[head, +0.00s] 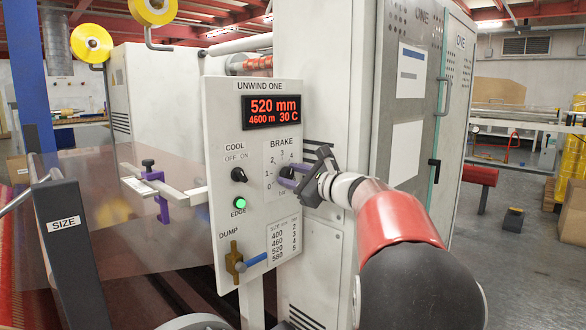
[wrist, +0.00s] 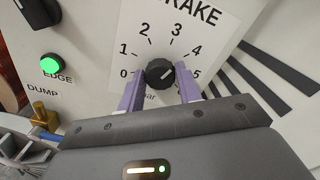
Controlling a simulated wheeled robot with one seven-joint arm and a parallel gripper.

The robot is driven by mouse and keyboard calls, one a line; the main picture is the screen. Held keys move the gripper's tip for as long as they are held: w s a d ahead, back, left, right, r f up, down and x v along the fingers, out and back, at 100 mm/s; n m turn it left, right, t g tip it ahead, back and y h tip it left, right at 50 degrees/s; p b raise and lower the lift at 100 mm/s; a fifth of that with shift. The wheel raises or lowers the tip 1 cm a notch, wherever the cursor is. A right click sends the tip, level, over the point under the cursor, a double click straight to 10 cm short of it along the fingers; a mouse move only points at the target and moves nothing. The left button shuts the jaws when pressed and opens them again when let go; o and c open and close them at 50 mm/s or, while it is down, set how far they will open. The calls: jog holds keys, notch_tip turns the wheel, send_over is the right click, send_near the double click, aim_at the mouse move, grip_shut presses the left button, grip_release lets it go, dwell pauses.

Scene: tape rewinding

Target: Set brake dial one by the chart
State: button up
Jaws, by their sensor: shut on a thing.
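The brake dial (wrist: 160,76) is a round black knob on a white scale marked 0 to 5, labelled bar. My gripper (head: 289,178) has its purple fingers on either side of the knob and is shut on it. In the wrist view a pale mark on the knob seems to point up and right, toward 3 or 4, but I cannot tell exactly. The chart (head: 283,238) at the panel's lower right lists 400 with 2, 460 with 3, 520 with 4 and 580 with 5. The red display (head: 272,111) reads 520 mm, 4600 m, 30 C.
The panel (head: 222,100) is labelled UNWIND ONE. The black COOL switch (head: 239,175), lit green EDGE button (head: 240,203) and brass DUMP valve with blue handle (head: 257,260) lie left of the dial. A dark SIZE arm (head: 70,260) stands front left.

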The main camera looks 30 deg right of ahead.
jog(key=shift+m+p, duration=1)
jog(key=shift+m, duration=0.6)
jog(key=shift+f, duration=0.1)
jog(key=o, duration=0.9)
jog(key=shift+o, duration=0.4)
jog(key=v, duration=0.8)
jog(key=shift+b, duration=0.35)
